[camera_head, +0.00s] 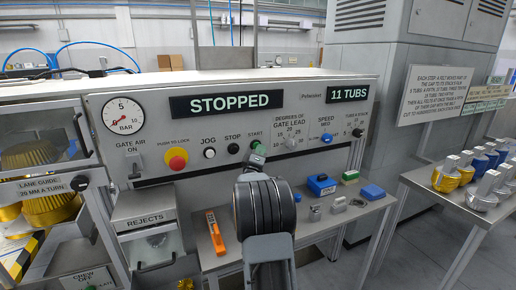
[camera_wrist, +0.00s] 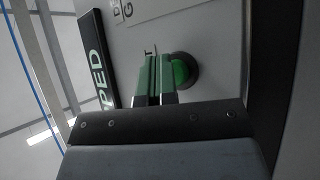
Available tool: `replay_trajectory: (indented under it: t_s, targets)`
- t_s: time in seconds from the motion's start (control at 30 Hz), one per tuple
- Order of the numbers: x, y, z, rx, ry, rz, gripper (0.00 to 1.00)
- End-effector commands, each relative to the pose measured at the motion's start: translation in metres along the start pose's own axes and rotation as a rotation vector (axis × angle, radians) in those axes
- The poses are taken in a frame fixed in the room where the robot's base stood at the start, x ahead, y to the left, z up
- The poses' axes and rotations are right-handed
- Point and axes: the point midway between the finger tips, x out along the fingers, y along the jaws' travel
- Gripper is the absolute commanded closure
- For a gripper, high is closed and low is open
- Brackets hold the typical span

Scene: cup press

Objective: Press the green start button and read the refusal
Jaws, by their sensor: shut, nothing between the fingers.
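The machine's front panel (camera_head: 215,135) has a row of controls. Its dark display (camera_head: 226,103) reads "STOPPED" in pale letters. The green start button (camera_wrist: 184,70) sits in a dark round collar in the wrist view. In the head view its "START" label shows, but my gripper (camera_head: 257,156) largely covers the button. In the wrist view my gripper's fingers (camera_wrist: 155,62) are together and empty. Their tips appear just beside the button, overlapping its edge in the picture; contact cannot be told. No refusal message is readable.
A second display (camera_head: 347,91) reads "11 TUBS". A red emergency knob (camera_head: 177,160) on yellow, a white jog button (camera_head: 209,153) and a black stop button (camera_head: 233,148) lie left of start. An orange-handled tool (camera_head: 215,233) and blue blocks (camera_head: 321,184) rest on the shelf below.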

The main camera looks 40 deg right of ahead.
Motion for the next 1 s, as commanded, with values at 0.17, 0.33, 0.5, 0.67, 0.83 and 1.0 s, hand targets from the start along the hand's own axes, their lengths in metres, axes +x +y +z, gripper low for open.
replay_trajectory:
  t_s: [0.17, 0.33, 0.5, 0.67, 0.83, 1.0]
  targets:
    - [0.0015, -0.0016, -0.0015, 0.0, 0.001, -0.001, 1.0]
    - [0.0029, -0.0026, -0.0026, 0.0, 0.001, -0.001, 1.0]
    - [0.0028, -0.0024, -0.0025, 0.0, 0.001, -0.001, 1.0]
    - [0.0025, -0.0022, -0.0022, 0.0, 0.001, 0.0, 1.0]
    - [-0.0007, -0.0003, 0.0002, 0.0, 0.001, 0.0, 1.0]
    - [-0.0066, 0.0036, 0.0049, -0.001, 0.0, 0.0, 1.0]
